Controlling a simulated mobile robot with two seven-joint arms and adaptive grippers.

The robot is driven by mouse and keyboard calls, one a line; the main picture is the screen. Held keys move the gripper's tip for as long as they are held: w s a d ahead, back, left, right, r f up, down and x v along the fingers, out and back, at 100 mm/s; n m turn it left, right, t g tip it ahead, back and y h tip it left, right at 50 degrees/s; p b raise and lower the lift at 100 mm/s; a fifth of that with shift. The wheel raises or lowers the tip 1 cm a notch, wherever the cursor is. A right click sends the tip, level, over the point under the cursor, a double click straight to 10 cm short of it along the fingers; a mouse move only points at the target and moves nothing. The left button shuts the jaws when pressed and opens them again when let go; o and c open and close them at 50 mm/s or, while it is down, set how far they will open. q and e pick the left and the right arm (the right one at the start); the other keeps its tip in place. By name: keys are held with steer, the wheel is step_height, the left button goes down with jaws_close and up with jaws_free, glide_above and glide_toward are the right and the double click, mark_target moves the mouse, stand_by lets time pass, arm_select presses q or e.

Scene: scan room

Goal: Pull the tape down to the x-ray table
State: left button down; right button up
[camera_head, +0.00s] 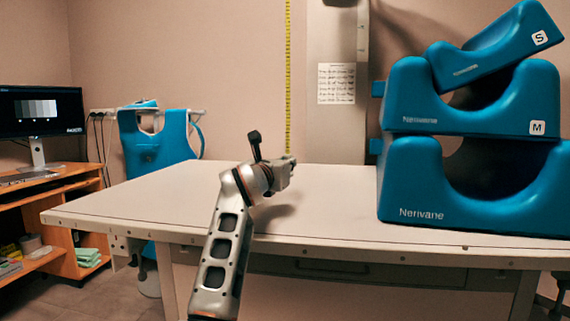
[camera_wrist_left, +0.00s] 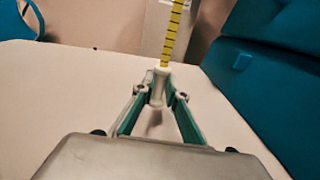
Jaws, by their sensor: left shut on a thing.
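A yellow measuring tape (camera_head: 288,75) with dark marks hangs straight down from above the head view. Its lower end meets my left gripper (camera_head: 287,168), which is over the x-ray table (camera_head: 140,196). In the left wrist view, the tape (camera_wrist_left: 173,32) ends in a pale end piece (camera_wrist_left: 158,86). My left gripper (camera_wrist_left: 158,98) is shut on that end piece, with a green-lined finger on each side. The light table top (camera_wrist_left: 60,90) lies below. The exact gap between the end piece and the table is hard to tell. My right gripper is not in view.
Blue stacked cradles (camera_head: 455,187), marked S and M, fill the right side of the table. A blue apron (camera_head: 155,145) hangs behind the left edge. A monitor (camera_head: 40,110) stands on a wooden desk at the far left. The table's left part is clear.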

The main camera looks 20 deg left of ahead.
arm_select(q)
steer(key=c, duration=2)
jaws_free()
steer(key=shift+s, duration=0.15)
steer(key=s, duration=0.7)
steer(key=s+d, duration=0.1)
steer(key=s, duration=0.3)
steer(key=shift+s, duration=0.35)
